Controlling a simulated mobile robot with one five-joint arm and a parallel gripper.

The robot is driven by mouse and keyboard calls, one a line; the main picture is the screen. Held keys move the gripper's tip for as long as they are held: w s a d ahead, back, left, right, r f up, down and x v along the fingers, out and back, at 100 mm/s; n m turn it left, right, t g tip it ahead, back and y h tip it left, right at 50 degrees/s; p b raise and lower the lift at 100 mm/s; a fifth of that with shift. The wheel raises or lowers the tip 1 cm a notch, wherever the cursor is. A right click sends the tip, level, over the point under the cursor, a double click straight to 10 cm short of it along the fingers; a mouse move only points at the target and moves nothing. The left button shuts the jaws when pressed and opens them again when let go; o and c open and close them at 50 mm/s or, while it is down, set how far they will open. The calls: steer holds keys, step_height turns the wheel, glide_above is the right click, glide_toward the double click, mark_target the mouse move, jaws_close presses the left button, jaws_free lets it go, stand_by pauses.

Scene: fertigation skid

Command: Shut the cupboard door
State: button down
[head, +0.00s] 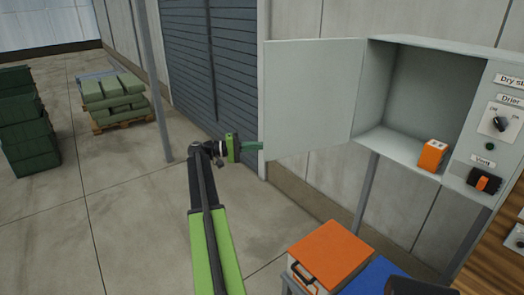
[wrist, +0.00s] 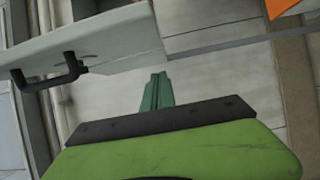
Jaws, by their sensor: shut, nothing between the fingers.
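The grey cupboard (head: 420,95) on the wall at the right stands open. Its pale grey door (head: 312,95) is swung wide out to the left. In the wrist view the door (wrist: 125,40) crosses the upper left, with a black handle (wrist: 48,74) on it. The handle is hidden in the head view. My gripper (head: 260,146), with green fingers, is shut and empty at the door's lower left edge. In the wrist view the shut fingers (wrist: 157,88) point towards the door's lower edge. I cannot tell whether they touch it.
An orange box (head: 432,155) sits inside the cupboard on its floor. A control panel (head: 496,125) with switches is to its right. An orange-lidded case (head: 330,255) stands below. A grey post (head: 152,80) rises behind my arm. The floor at left is open before the green crates (head: 25,125) and loaded pallet (head: 115,105).

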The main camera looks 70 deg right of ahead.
steer(key=shift+s+d, duration=0.2)
steer(key=shift+s, duration=2.1)
steer(key=shift+s+d, duration=0.15)
steer(key=shift+s, duration=2.15)
